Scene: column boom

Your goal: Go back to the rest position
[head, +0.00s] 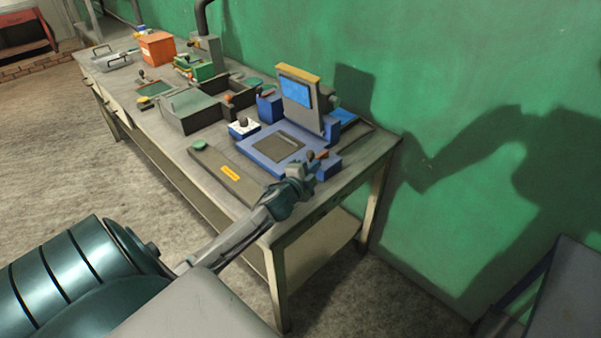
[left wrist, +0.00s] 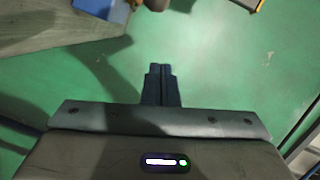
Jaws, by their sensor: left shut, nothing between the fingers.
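My left gripper (head: 302,170) is at the near right corner of the workbench, in front of the blue machine (head: 258,146). In the head view it overlaps the bench's front edge. In the left wrist view its two dark fingers (left wrist: 160,74) lie together, shut, with nothing between them. Green wall and the bench's edge show beyond them. My right gripper is in neither view.
The long grey workbench (head: 215,186) runs along the green wall (head: 440,80). It carries the blue machine with a blue screen (head: 296,92), a grey open box (head: 190,112) and an orange box (head: 157,48). The floor (head: 60,150) left of the bench is clear.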

